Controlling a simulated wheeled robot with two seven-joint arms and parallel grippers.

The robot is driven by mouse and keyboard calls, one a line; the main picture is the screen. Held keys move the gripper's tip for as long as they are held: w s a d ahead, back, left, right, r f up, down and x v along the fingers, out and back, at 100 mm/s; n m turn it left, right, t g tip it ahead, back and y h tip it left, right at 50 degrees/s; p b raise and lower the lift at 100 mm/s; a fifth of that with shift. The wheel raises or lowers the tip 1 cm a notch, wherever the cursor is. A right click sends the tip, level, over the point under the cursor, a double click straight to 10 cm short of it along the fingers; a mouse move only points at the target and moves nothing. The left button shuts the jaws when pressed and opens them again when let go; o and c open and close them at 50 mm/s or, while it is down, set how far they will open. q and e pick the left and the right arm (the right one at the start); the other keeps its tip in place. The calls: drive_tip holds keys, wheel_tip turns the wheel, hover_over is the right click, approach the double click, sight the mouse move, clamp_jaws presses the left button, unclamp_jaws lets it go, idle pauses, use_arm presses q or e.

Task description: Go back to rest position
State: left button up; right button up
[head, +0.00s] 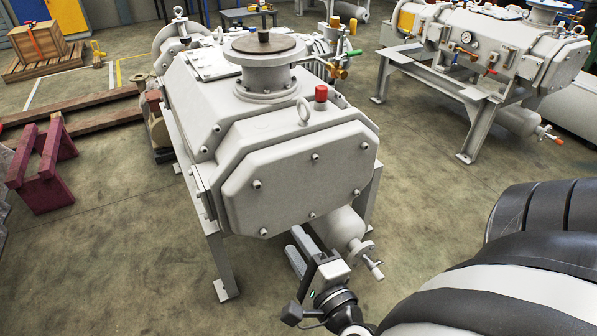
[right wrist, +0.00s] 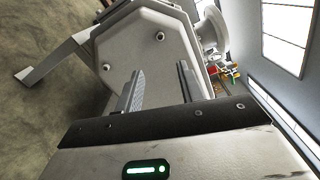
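My right gripper (head: 303,250) is low in front of the near end of the grey screw vacuum pump (head: 305,180), close to the small cylinder (head: 342,228) under it. In the right wrist view the two fingers of my right gripper (right wrist: 160,92) stand apart with nothing between them. The bolted end plate of the pump (right wrist: 150,50) shows beyond the fingers. I cannot tell whether a finger touches the pump. My left gripper is in neither view.
A second pump on a stand (head: 490,50) is at the back right. Maroon trestles (head: 42,165) and a wooden crate on a pallet (head: 40,42) are on the left. The pump's stand leg (head: 222,265) reaches the floor near my right gripper. Open floor lies to the left front.

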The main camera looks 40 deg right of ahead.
idle(0.4)
use_arm(q)
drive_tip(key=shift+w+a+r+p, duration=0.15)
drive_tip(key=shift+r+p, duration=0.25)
drive_tip(key=shift+p, duration=0.6)
use_arm(e)
drive_tip(key=s+a+f+n+g+y, duration=0.1)
drive_tip(key=a+f+n+g+y, duration=0.2)
drive_tip(key=n, duration=1)
drive_tip(key=s+a+f+n+g+y, duration=0.1)
drive_tip(key=a+f+n+g+y, duration=0.2)
drive_tip(key=a+n, duration=0.6)
drive_tip(key=n+y, duration=0.1)
drive_tip(key=n, duration=0.3)
drive_tip(key=shift+s+a+g+y, duration=0.2)
drive_tip(key=shift+s+g+y, duration=0.1)
drive_tip(key=shift+g+y, duration=0.1)
